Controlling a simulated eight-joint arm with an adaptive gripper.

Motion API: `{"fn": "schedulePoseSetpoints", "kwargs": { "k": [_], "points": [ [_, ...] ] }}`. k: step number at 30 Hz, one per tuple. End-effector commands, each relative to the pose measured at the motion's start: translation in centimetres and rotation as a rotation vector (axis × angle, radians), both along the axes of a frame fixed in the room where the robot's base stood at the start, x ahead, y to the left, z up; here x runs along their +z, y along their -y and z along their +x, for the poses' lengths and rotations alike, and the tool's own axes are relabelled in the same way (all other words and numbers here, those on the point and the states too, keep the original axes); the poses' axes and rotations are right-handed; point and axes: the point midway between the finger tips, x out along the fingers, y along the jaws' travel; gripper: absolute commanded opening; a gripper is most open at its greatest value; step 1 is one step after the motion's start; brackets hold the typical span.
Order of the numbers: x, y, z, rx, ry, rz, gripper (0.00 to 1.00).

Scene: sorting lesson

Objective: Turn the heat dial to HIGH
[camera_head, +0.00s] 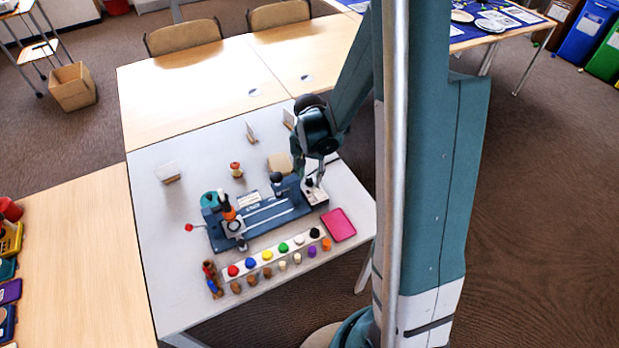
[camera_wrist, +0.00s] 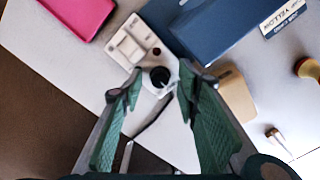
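A small black round knob (camera_wrist: 160,77), which looks like the heat dial, sits on a white panel (camera_wrist: 128,46) in the wrist view. In the head view the panel (camera_head: 313,193) lies at the right end of a blue machine (camera_head: 262,220). My gripper (camera_wrist: 161,86) is open, with its two green fingers on either side of the knob in the picture. I cannot tell whether they touch it. In the head view my gripper (camera_head: 317,178) points down over the panel and partly hides it. The dial's marks and setting are too small to read.
A pink tray (camera_head: 339,225) lies right of the machine. A row of coloured pieces on a white strip (camera_head: 273,262) stands in front. A tan block (camera_wrist: 236,95) is close to the right finger in the wrist view. The white table's right edge is near.

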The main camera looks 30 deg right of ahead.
Motion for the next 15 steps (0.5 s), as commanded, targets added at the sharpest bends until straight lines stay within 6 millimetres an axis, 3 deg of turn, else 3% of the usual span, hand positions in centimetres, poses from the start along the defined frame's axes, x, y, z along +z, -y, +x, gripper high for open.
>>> {"fn": "schedulePoseSetpoints", "kwargs": {
  "k": [9, 15],
  "points": [
    [-0.08, 0.0, 0.0, 0.0, 0.0, 0.0, 0.32],
    [-0.08, 0.0, 0.0, 0.0, 0.0, 0.0, 0.06]
  ]
}}
